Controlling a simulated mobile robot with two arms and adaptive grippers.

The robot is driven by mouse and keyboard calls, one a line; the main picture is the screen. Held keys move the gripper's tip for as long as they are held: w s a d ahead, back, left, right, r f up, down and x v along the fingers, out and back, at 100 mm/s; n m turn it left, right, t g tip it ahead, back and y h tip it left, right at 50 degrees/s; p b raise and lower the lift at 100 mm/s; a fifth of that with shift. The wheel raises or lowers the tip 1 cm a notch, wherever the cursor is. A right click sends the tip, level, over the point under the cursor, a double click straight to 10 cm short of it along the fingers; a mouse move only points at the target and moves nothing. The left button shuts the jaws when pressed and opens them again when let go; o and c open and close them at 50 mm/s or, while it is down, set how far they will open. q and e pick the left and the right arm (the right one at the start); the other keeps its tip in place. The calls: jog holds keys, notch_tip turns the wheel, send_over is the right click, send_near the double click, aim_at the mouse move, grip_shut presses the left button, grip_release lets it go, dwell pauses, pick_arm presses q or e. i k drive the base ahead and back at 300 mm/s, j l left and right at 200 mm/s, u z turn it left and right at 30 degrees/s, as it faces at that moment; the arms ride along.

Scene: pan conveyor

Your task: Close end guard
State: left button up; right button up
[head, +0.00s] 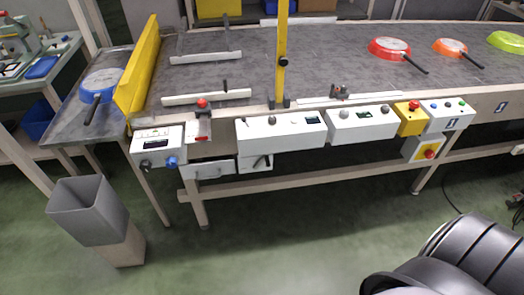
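The end guard appears to be the yellow panel (140,65) standing across the left end of the conveyor (210,45). It is upright and leans slightly. It sits between the belt and a grey end table (62,125). I cannot tell from this view how it is hinged or latched. Neither of my grippers is in view. A dark rounded part at the bottom right seems to be my own arm, with no fingers showing.
A blue pan (100,84) lies on the end table. Red (390,48), orange (450,46) and green (508,41) pans lie on the belt's right. A yellow post (282,55) rises mid-belt. Control boxes (281,132) line the front. A grey bin (90,212) stands front left.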

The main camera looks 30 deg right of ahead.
aim_at(123, 93)
jog(key=i+j+z, duration=0.1)
jog(key=j+z, duration=0.5)
jog(key=z, duration=0.2)
jog(key=j+z, duration=0.2)
jog(key=j, duration=1.05)
jog(key=k+j+z, duration=0.15)
jog(key=j, duration=1.15)
jog(key=i+j, duration=0.2)
jog(key=i, duration=0.3)
jog(key=i+j, duration=0.2)
jog(key=i, duration=0.35)
jog(key=j, duration=0.6)
jog(key=k+j+z, duration=0.15)
jog(key=j, duration=0.45)
jog(key=k+j, duration=0.1)
jog(key=j, duration=0.5)
